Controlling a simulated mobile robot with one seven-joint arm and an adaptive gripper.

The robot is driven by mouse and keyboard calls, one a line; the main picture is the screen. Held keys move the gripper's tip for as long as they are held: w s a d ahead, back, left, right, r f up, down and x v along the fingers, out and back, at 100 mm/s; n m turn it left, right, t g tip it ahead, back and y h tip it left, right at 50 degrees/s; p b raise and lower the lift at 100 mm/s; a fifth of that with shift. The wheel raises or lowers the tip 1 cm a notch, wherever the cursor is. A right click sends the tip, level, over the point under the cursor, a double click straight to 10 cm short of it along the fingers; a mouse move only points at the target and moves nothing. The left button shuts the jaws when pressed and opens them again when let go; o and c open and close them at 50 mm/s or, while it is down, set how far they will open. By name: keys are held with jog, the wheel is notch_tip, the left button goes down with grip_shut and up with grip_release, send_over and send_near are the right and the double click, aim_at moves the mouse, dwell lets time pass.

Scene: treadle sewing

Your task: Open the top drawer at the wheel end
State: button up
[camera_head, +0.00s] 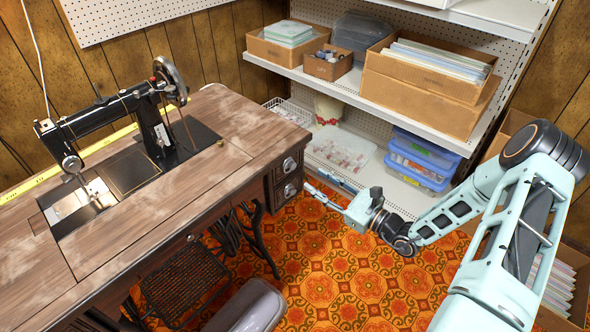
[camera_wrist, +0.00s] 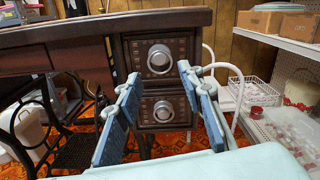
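A treadle sewing table (camera_head: 225,125) with a wooden top carries a black sewing machine (camera_head: 130,105), its handwheel (camera_head: 170,80) at the end towards the drawers. The top drawer (camera_head: 288,167) sits just under the tabletop, above a second drawer (camera_head: 288,189); both look shut. In the wrist view the top drawer (camera_wrist: 133,52) has a round silver knob (camera_wrist: 160,58), and the lower drawer (camera_wrist: 142,108) has a similar one. My gripper (camera_wrist: 159,74) is open and empty, its two blue fingers pointing at the drawer fronts. The top knob shows between the fingertips, apparently ahead of them.
A white shelf unit (camera_head: 405,110) with boxes and blue-lidded bins (camera_head: 420,160) stands behind and to the right. A wire basket (camera_wrist: 254,90) is right of the drawers. A grey seat (camera_head: 250,305) is in front of the table. Patterned orange floor lies open below my arm.

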aim_at(294, 167)
jog(key=b+x, duration=0.1)
jog(key=x, duration=0.8)
jog(key=shift+c, duration=0.5)
grip_shut()
